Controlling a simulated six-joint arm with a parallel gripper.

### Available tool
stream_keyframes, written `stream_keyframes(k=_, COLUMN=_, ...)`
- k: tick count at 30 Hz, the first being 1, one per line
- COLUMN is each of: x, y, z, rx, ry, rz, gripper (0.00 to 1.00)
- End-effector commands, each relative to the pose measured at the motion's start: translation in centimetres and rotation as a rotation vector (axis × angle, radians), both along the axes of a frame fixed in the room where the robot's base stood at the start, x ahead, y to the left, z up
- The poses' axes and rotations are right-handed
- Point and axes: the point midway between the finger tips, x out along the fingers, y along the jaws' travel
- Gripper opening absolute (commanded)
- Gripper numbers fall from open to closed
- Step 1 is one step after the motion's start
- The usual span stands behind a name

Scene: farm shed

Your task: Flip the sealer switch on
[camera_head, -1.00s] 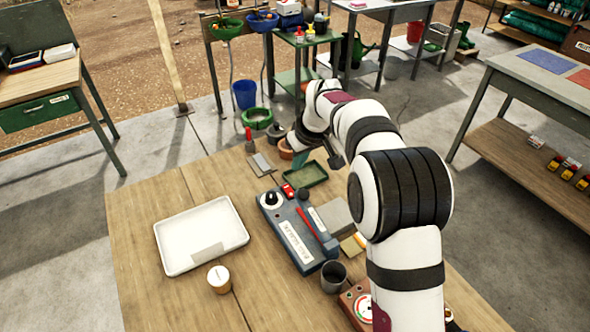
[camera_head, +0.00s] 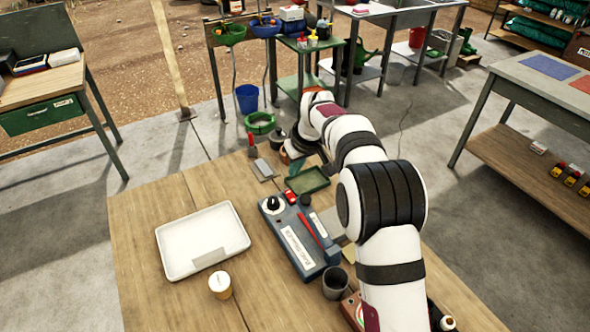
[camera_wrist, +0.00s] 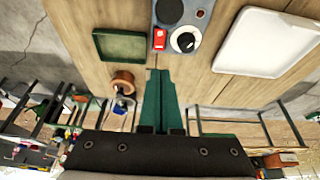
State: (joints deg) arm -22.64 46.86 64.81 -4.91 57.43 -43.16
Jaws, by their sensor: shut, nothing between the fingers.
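The sealer (camera_head: 283,230) is a long blue-grey box on the wooden bench, with a white label and a red bar on top. At its far end are a red rocker switch (camera_head: 290,197) and a black-and-white dial. In the wrist view the red switch (camera_wrist: 159,40) sits beside the dial (camera_wrist: 185,41); I cannot tell which way it is set. My gripper (camera_wrist: 160,72) shows green fingers closed together, empty, with tips pointing toward the switch end of the sealer and apart from it in the picture. In the head view my arm partly hides the gripper.
A white tray (camera_head: 168,259) and a small lidded cup (camera_head: 220,285) lie left of the sealer. A green tray (camera_head: 308,181) is close to the switch end. A grey cup (camera_head: 335,283) stands at the near end. A terracotta pot (camera_wrist: 122,82) is near my fingers.

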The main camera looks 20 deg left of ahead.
Motion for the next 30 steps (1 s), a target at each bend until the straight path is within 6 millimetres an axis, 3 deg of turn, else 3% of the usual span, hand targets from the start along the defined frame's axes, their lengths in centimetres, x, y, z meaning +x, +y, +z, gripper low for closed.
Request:
stream_keyframes(k=9, x=1.7, y=1.8, z=-6.6, rx=-0.001, ry=0.002, rz=0.000, gripper=0.00)
stream_keyframes(k=15, x=2.1, y=2.1, z=-9.4, rx=-0.001, ry=0.000, rz=-0.001, gripper=0.00)
stream_keyframes(k=30, x=2.4, y=2.4, z=-10.7, rx=-0.001, ry=0.001, rz=0.000, gripper=0.00)
